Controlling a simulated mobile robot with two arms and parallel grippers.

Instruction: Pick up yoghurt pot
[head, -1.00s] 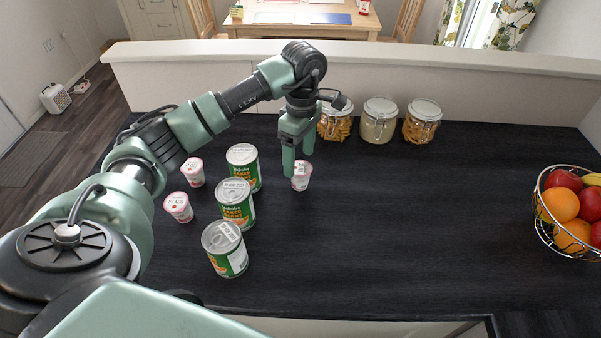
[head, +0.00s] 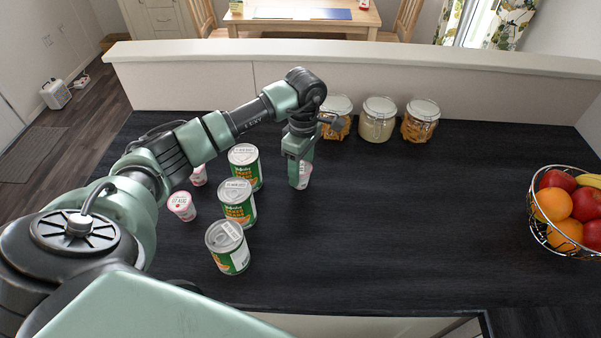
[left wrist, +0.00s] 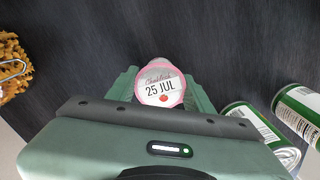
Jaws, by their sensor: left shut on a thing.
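A small white yoghurt pot with a pink rim (head: 305,175) stands on the dark counter right of the cans. My left gripper (head: 300,172) reaches down over it and is shut on it. In the left wrist view the pot's lid (left wrist: 160,84) shows the print "25 JUL" and sits between the two green fingers. The fingers partly hide the pot in the head view. Two other yoghurt pots stand at the left: one in front (head: 182,206) and one behind (head: 198,176), partly hidden by my arm. My right gripper is not in view.
Three green cans stand in a row left of the gripper: back (head: 244,168), middle (head: 237,203) and front (head: 228,247). Three glass jars, one with a pale filling (head: 378,120), line the back wall. A wire fruit basket (head: 568,212) is at the right. The counter's middle is clear.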

